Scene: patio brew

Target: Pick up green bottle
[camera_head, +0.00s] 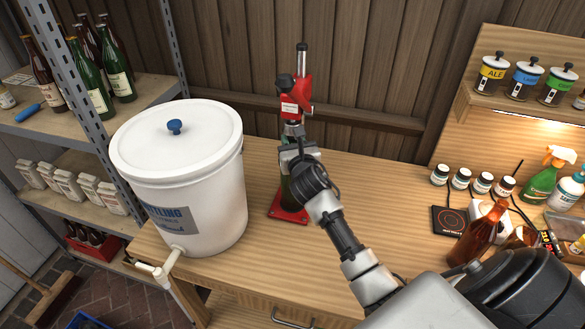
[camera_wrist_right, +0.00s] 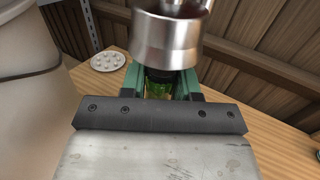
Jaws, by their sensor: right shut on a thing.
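The red bench capper (camera_head: 303,95) stands on the wooden workbench, with its red base plate (camera_head: 290,214) on the bench top. A green bottle (camera_head: 287,192) stands upright in the capper, mostly hidden by my right arm. My right gripper (camera_head: 292,150) is shut around the bottle's upper part, below the capper's head. In the right wrist view, green glass (camera_wrist_right: 158,90) shows between the fingers, and the capper's metal bell (camera_wrist_right: 165,40) is just over the bottle's top. My left gripper is not in view.
A white lidded bucket (camera_head: 180,170) with a tap stands left of the capper. More bottles (camera_head: 95,80) stand on the left shelf. A brown bottle (camera_head: 478,235), small jars (camera_head: 460,179) and a scale (camera_head: 450,220) are on the right. A round tray of caps (camera_wrist_right: 107,61) lies behind.

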